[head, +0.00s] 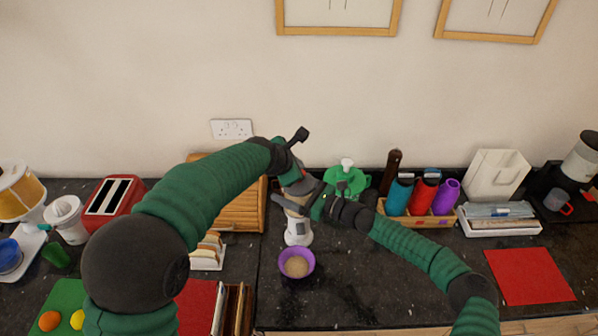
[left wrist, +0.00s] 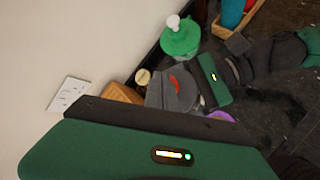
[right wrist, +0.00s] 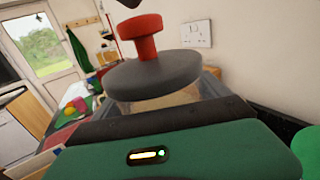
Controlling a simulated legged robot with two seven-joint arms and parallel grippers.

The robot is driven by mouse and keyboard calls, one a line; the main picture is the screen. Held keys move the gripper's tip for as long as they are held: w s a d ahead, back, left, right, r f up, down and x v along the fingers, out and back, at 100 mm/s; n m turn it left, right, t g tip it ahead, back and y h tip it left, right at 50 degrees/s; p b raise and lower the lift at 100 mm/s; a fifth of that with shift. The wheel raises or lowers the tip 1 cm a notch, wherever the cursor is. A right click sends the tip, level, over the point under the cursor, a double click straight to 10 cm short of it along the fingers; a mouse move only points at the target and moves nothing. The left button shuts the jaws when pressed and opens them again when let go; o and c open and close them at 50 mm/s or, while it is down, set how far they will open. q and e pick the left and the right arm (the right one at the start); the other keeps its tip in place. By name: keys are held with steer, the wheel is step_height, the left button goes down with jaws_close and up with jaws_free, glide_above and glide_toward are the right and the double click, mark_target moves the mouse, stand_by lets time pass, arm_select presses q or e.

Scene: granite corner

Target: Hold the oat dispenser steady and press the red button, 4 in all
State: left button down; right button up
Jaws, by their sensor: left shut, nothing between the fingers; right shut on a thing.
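The oat dispenser (head: 298,232) stands upright on the dark worktop, with a white base. In the right wrist view its grey lid (right wrist: 155,78) carries the red button (right wrist: 143,36), which stands up on a stem. My right gripper (head: 300,200) is shut around the dispenser's body from the right. My left gripper (head: 297,183) is shut and empty, above the dispenser's top; whether it touches the button is unclear. In the left wrist view the button (left wrist: 174,82) is mostly hidden. A purple bowl (head: 309,267) with oats sits in front of the dispenser's base.
A green lidded pot (head: 345,182) stands behind my right gripper. A wooden bread box (head: 240,212) and a toast rack (head: 207,255) are left. Colourful bottles in a wooden tray (head: 430,220) are right. The worktop right of the bowl is clear.

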arm_select(q)
steer(key=shift+f, duration=1.15)
stand_by(0.5)
stand_by(0.4)
steer(key=shift+r, duration=1.55)
steer(key=shift+r, duration=2.5)
step_height(320, 180, up, 4)
steer(key=shift+f, duration=0.15)
steer(key=shift+f, duration=0.1)
